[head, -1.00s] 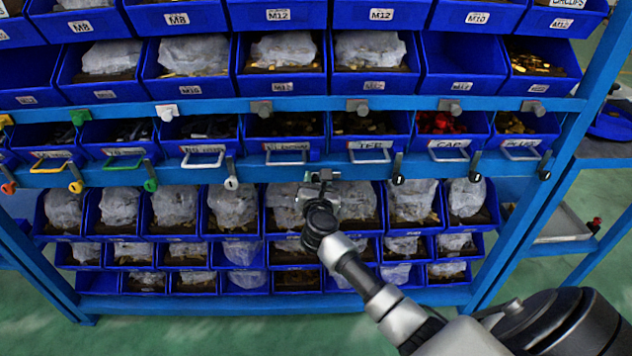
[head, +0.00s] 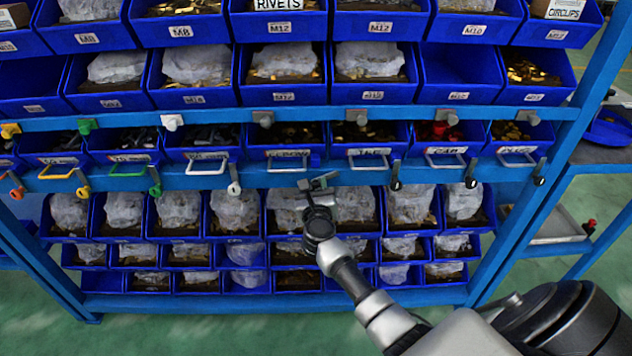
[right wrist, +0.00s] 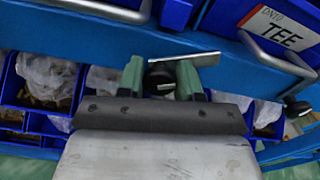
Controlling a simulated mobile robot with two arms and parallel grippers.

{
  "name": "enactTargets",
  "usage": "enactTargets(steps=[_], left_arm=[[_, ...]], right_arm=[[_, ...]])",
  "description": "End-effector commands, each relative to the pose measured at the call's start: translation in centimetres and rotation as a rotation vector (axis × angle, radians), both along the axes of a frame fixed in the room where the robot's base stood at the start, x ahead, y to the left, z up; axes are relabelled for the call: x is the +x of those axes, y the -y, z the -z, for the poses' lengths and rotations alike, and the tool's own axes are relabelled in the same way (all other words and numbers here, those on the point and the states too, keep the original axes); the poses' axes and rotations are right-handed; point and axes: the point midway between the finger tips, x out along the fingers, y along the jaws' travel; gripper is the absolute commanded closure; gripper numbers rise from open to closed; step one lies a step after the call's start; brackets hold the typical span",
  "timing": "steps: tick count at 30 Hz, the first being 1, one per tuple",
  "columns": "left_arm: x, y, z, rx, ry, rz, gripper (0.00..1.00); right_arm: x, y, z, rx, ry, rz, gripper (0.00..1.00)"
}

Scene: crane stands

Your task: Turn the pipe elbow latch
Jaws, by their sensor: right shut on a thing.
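The pipe elbow bin (head: 287,163) is a blue bin labelled ELBOW in the middle of the handled row, with a silver handle. Its latch is at the rail just right of and below this bin, mostly hidden in the head view by my right gripper (head: 318,184). In the right wrist view my gripper (right wrist: 161,76) is shut, its green fingers either side of the latch's dark knob (right wrist: 159,83). The latch's metal plate (right wrist: 196,59) lies roughly along the rail, unlike the neighbouring latches, which hang down. My left gripper is not in view.
The tee bin latch (head: 396,176) hangs to the right, and a white-knobbed latch (head: 234,180) hangs to the left. Bagged bins stand below the blue rail (head: 440,181). The tee bin's handle (right wrist: 275,52) is close on the right in the wrist view.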

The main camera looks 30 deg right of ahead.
Motion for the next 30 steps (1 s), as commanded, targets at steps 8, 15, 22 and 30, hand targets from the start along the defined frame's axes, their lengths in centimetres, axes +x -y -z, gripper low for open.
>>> enactTargets(steps=[8, 15, 22, 30], left_arm=[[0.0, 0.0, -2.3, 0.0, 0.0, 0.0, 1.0], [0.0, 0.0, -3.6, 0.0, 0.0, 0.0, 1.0], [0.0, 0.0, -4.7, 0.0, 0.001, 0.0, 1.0], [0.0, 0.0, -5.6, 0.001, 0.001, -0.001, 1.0]], right_arm=[[0.0, -0.2, -0.1, -0.223, -0.143, 0.0, 0.89], [0.1, -0.2, 0.0, -0.417, -0.261, -0.002, 0.89], [0.1, -0.3, 0.1, -0.597, -0.37, -0.003, 0.89], [0.1, -0.3, 0.2, -0.764, -0.472, -0.003, 0.89]])
